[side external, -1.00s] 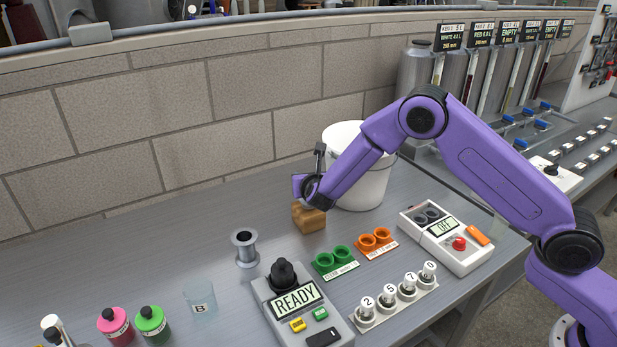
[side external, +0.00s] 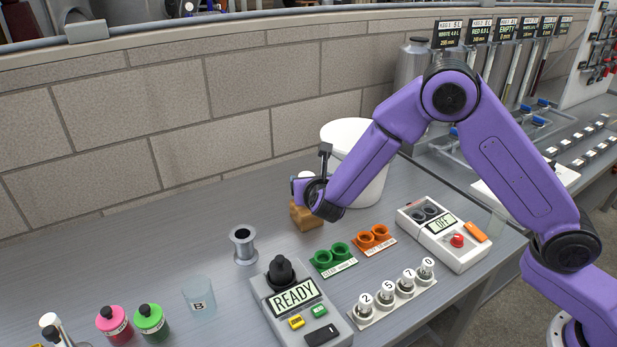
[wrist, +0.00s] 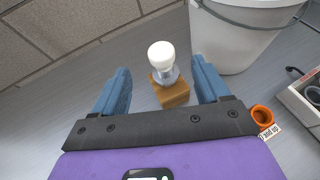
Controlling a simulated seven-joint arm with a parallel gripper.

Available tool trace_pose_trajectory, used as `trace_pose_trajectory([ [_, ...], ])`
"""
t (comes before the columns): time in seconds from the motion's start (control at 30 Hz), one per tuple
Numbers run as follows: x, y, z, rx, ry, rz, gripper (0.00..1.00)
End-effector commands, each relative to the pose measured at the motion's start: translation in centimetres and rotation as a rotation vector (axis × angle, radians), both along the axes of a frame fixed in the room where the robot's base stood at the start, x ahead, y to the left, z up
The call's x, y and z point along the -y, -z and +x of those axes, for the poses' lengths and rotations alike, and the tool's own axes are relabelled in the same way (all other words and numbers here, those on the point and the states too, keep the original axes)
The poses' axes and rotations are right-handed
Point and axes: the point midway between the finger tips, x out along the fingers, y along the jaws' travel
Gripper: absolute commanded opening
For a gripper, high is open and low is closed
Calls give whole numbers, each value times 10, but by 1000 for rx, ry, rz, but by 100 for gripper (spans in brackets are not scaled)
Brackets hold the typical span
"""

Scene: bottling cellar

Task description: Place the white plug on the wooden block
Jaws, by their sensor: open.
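The white plug (wrist: 161,54) has a round white top and a greyish lower part. It appears to stand upright on the wooden block (wrist: 171,92), between my gripper's fingers in the wrist view. In the side view the plug's white top (side external: 305,175) shows above my gripper, and the block (side external: 305,217) shows below it. My gripper (wrist: 160,70) is open, with a blue finger on each side of the plug and visible gaps to both. In the side view my gripper (side external: 306,188) partly hides the plug's lower part and the block's top.
A white bucket (side external: 362,190) stands close behind the block. A metal spool-shaped holder (side external: 243,246), green cups (side external: 333,256) and orange cups (side external: 374,238) are nearby. A READY device (side external: 293,297) and numbered stoppers (side external: 393,290) stand in front.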

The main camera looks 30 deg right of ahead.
Motion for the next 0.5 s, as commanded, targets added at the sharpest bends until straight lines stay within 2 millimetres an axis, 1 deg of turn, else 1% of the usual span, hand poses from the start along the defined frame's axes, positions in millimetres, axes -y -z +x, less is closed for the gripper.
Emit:
trace_pose_trajectory([
  [0.03,-4,-4,-7,1,-3,0,75],
  [0.2,-9,-10,-22,0,-1,0,75],
  [0.33,-11,-12,-26,0,0,0,75],
  [0.5,-11,-12,-27,0,1,0,75],
])
